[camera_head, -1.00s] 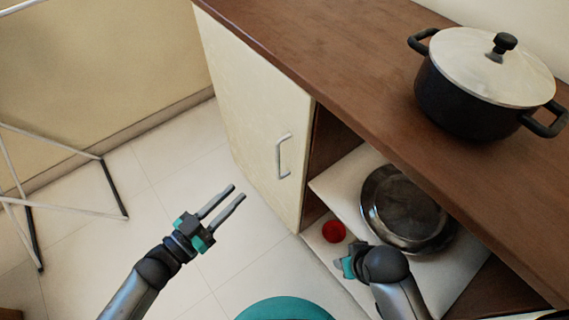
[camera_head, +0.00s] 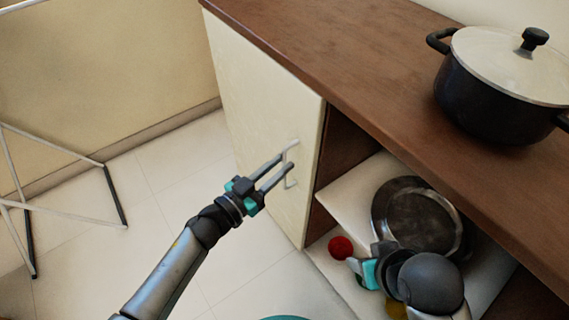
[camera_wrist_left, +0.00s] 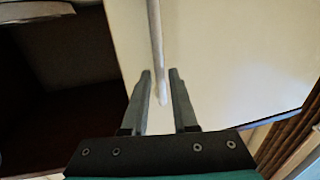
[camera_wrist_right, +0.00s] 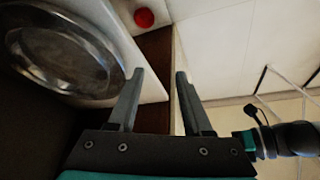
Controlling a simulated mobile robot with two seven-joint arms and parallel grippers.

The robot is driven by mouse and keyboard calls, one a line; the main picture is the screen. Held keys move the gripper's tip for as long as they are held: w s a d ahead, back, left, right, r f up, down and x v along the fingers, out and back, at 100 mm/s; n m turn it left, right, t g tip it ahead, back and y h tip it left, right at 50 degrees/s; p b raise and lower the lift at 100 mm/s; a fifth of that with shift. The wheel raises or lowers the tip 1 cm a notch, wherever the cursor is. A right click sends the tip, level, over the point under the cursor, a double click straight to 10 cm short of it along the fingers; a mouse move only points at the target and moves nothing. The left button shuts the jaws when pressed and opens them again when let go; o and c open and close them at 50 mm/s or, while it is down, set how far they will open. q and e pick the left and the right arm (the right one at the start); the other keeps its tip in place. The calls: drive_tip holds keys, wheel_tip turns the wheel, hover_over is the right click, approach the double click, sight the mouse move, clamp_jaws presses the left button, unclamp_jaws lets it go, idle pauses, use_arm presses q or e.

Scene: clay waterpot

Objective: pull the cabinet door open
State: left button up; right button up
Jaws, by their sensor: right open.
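The cream cabinet door (camera_head: 262,130) is shut, with a metal bar handle (camera_head: 290,165) near its right edge. My left gripper (camera_head: 287,162) is open at the handle. In the left wrist view the handle (camera_wrist_left: 157,50) runs between the line of the two open fingers (camera_wrist_left: 160,75), and its end shows just past the fingertips; whether it touches a finger I cannot tell. My right gripper (camera_wrist_right: 158,75) is open and empty, by the edge of the open shelf; in the head view its fingers are mostly hidden.
A black pot (camera_head: 500,90) with a pale lid stands on the brown countertop (camera_head: 340,60). A dark pan (camera_head: 418,215) and a red object (camera_head: 340,247) are in the open shelf to the right. A white drying rack (camera_head: 60,150) stands at the left. The floor before the door is clear.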

use_arm(q)
drive_tip(key=shift+x, duration=1.05)
clamp_jaws()
idle(0.7)
